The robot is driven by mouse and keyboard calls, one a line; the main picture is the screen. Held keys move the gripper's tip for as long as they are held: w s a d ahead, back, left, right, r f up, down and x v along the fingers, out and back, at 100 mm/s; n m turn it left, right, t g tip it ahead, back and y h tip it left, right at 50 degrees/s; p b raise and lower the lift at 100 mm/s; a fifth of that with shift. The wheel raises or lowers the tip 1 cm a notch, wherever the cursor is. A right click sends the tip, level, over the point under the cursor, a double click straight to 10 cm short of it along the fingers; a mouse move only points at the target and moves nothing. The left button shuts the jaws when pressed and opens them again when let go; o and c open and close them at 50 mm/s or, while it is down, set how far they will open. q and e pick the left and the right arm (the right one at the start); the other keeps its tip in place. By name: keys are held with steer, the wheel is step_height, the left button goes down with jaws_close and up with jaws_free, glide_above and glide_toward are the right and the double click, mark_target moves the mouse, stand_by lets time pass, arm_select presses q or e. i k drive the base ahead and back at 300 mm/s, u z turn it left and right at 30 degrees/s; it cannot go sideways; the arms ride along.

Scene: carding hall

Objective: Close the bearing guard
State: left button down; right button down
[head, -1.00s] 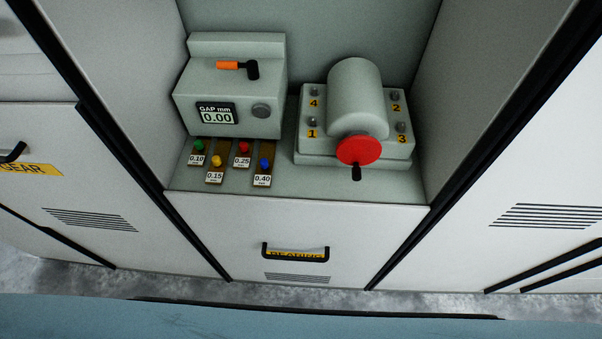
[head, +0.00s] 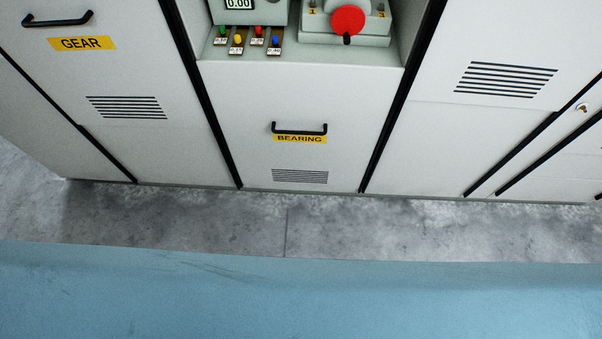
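The bearing guard (head: 299,165) is a pale grey panel in the middle of the head view. It carries a black bar handle (head: 299,129), a yellow BEARING label (head: 299,139) and a slotted vent. The panel covers the lower part of the bay; above its top edge the bay is open and its contents show. Neither of my grippers is in view.
In the open bay sit a gap gauge (head: 239,6), several coloured feeler strips (head: 256,41) and a bearing housing with a red disc (head: 347,20). The GEAR panel (head: 80,68) is at the left, a vented panel (head: 505,79) at the right. Grey floor (head: 200,215) lies in front.

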mark_target(281, 123)
steer(key=u, duration=0.25)
steer(key=i, duration=0.7)
steer(key=z, duration=0.3)
steer(key=k, duration=0.5)
steer(key=z, duration=0.85)
steer(key=i, duration=0.75)
steer(key=u, duration=0.95)
